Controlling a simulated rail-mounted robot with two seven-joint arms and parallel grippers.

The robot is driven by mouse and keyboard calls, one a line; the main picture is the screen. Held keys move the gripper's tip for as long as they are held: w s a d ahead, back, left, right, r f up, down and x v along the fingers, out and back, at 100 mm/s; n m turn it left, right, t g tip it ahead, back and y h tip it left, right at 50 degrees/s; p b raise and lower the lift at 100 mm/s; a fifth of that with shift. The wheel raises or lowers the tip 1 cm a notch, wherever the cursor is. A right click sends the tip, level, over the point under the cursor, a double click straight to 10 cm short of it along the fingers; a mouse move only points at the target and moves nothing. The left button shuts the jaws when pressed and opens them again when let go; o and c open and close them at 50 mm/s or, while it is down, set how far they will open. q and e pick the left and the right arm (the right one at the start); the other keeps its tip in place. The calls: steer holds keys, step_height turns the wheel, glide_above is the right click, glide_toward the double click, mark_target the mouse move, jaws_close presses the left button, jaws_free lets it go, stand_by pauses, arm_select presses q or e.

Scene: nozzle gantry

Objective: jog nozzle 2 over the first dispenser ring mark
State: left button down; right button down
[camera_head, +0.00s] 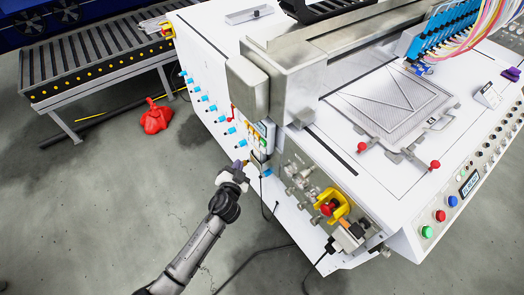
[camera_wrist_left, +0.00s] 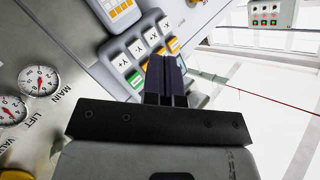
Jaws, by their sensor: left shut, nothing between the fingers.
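My left gripper (camera_head: 240,168) is shut and empty at the left side of the white machine, beside a keypad panel (camera_head: 262,138). In the left wrist view the dark fingers (camera_wrist_left: 166,64) are together in front of the jog keypad (camera_wrist_left: 112,68). It has white keys marked with X and Y signs, a green key (camera_wrist_left: 139,81) and orange keys. The fingertips cover part of the keypad, and I cannot tell whether they touch a key. A row of blue nozzles (camera_head: 450,28) with coloured hoses hangs at the upper right. I cannot tell which is nozzle 2 or make out a ring mark. My right gripper is out of view.
A grey framed plate (camera_head: 393,99) lies on the machine top, with red-knobbed clamps in front. Gauges (camera_wrist_left: 38,82) sit left in the left wrist view. A roller conveyor (camera_head: 95,62) stands at the back left.

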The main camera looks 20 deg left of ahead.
mark_target(263, 149)
arm_select(q)
steer(key=w+d+b, duration=0.2)
steer(key=w+d, duration=0.2)
steer(key=w, duration=0.1)
stand_by(0.3)
stand_by(1.9)
steer(key=shift+w+d+b, duration=0.1)
steer(key=shift+b, duration=0.2)
steer(key=shift+w+d, duration=0.2)
steer(key=shift+w+d+b, duration=0.35)
steer(key=shift+w+b, duration=0.05)
steer(key=shift+b, duration=0.1)
stand_by(3.0)
steer(key=shift+s+a, duration=0.15)
steer(key=shift+s+a+p, duration=0.45)
steer(key=shift+s+p, duration=0.1)
steer(key=shift+s, duration=0.05)
